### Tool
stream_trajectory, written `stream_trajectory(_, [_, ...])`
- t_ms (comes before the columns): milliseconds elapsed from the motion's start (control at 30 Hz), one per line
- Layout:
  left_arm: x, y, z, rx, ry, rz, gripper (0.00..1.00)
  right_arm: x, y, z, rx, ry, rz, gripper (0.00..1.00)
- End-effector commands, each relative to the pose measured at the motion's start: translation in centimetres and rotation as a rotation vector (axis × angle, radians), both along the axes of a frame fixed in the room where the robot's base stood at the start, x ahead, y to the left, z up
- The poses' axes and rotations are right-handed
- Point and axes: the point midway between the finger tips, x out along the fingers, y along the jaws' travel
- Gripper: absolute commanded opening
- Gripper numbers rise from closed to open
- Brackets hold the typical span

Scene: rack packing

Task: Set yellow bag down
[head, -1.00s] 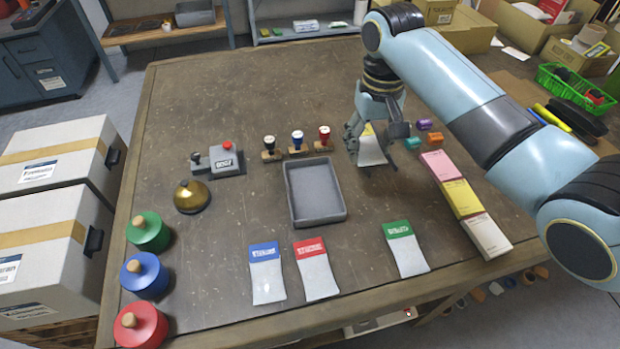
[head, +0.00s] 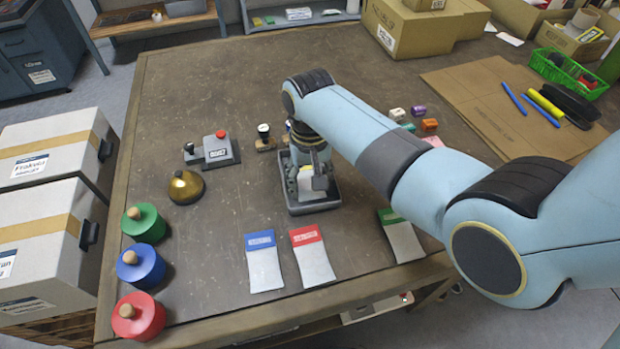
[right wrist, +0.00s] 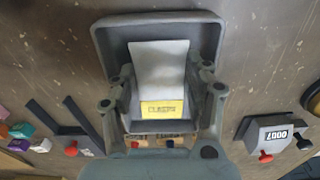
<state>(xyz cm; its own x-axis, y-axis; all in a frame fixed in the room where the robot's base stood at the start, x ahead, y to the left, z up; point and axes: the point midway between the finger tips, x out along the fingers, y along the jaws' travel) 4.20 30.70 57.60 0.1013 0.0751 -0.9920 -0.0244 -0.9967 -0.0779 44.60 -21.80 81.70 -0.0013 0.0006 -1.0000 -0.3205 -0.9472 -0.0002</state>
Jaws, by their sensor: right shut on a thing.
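The yellow bag (head: 306,181), a pale packet with a yellow label band, is between the fingers of my right gripper (head: 308,186). In the right wrist view the bag (right wrist: 160,68) shows its pale part and yellow band (right wrist: 162,108), with the gripper fingers (right wrist: 162,96) on both sides. The bag is over or inside the grey tray (head: 313,208); I cannot tell whether it touches the tray floor. The tray's rim (right wrist: 155,18) frames it in the wrist view. My left gripper is not in view.
Blue (head: 264,262), red (head: 312,257) and green-topped (head: 401,236) bags lie in front of the tray. Stamps, a counter (head: 217,148) and a brass bell (head: 186,187) stand left and behind. My right arm hides much of the right side. The back left tabletop is clear.

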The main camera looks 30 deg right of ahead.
Motion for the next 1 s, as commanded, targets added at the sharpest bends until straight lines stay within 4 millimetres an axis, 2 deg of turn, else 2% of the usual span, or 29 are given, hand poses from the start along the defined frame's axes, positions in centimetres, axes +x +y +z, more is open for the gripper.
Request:
stream_trajectory(233, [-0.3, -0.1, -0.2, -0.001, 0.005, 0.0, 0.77, 0.0, 0.0, -0.2, 0.0, 0.0, 0.0, 0.18])
stream_trajectory(267, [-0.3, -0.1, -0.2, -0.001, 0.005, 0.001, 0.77, 0.0, 0.0, -0.3, 0.0, -0.001, 0.0, 0.51])
stream_trajectory(333, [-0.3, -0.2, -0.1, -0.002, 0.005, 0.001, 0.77, 0.0, 0.0, -0.2, 0.0, -0.001, 0.0, 0.6])
stream_trajectory(667, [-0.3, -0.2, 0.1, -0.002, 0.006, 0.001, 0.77, 0.0, 0.0, 0.2, 0.0, -0.001, 0.0, 0.6])
stream_trajectory(767, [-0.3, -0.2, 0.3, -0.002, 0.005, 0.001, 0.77, 0.1, 0.0, 1.5, 0.0, -0.003, 0.0, 0.6])
stream_trajectory(1000, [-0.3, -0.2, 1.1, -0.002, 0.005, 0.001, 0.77, 0.1, 0.0, 6.9, 0.0, -0.005, 0.0, 0.6])
